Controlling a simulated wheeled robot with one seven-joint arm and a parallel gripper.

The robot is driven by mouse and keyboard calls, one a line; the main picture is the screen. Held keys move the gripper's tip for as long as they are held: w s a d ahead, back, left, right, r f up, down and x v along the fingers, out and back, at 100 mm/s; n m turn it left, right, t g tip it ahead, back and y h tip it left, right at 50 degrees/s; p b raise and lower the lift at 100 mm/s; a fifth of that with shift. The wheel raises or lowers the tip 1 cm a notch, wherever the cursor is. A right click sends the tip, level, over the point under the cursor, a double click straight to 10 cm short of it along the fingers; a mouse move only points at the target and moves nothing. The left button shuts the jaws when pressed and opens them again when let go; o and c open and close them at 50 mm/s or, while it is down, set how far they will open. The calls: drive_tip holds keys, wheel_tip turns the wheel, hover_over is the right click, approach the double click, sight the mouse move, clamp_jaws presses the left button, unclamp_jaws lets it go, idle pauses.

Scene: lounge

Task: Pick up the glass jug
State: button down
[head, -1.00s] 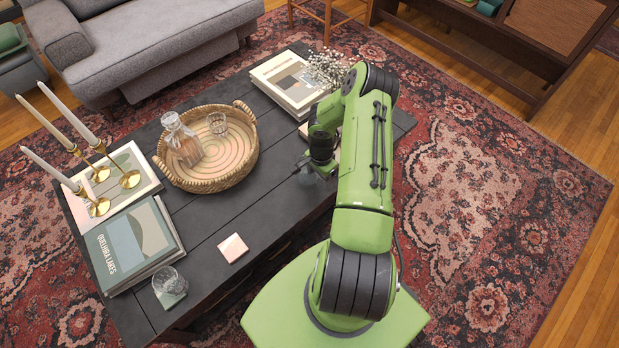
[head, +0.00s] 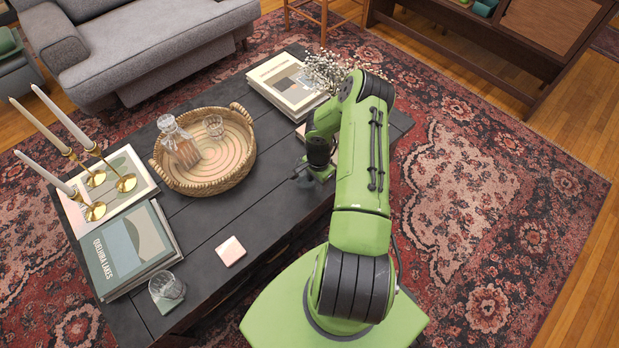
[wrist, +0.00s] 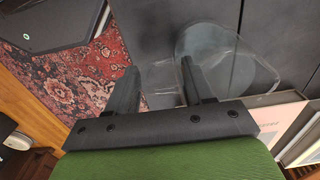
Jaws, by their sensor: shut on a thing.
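The clear glass jug (wrist: 228,50) shows in the wrist view, with its round body over the dark tabletop. A thin glass part, which looks like its handle, lies between my fingers. My gripper (wrist: 160,78) is shut on the jug there. In the head view my gripper (head: 302,172) points down at the right part of the black coffee table (head: 205,220). The jug is hard to make out in that view, largely hidden by my arm. I cannot tell whether its base touches the table.
A wicker tray (head: 239,168) holds a stoppered glass decanter (head: 178,143) and a tumbler (head: 214,126). Books (head: 285,83) and white flowers (head: 325,68) are behind my gripper. Brass candlesticks (head: 126,183), more books (head: 128,248) and another glass (head: 167,287) stand at left. The table's front middle is mostly clear.

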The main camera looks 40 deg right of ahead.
drive_tip(key=shift+r, duration=0.1)
drive_tip(key=shift+r+p, duration=1.75)
drive_tip(key=shift+r, duration=3.15)
